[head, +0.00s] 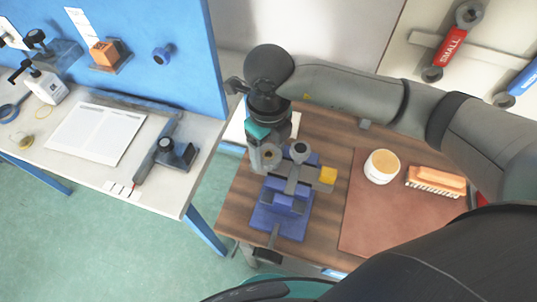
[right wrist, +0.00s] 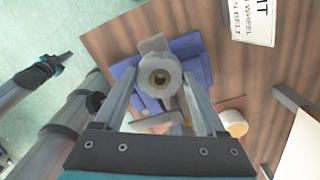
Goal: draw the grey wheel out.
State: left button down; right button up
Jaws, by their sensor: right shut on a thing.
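The grey wheel (right wrist: 160,76) is a scalloped round knob with a hole in its middle. My right gripper (head: 266,160) is shut on it, a finger on each side in the right wrist view. I cannot tell how far the wheel is from the machine.
The machine stands on a wooden table (head: 328,130). To its right are a brown mat (head: 405,220), a white pot (head: 382,167) and an orange brush (head: 436,181). A white desk (head: 190,150) with a blue back panel stands at the left, across a floor gap.

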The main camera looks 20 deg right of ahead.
jog(key=shift+r+p, duration=0.8)
jog(key=shift+r, duration=0.55)
jog(key=shift+r+p, duration=1.35)
jog(key=shift+r, duration=0.65)
jog(key=shift+f, duration=0.1)
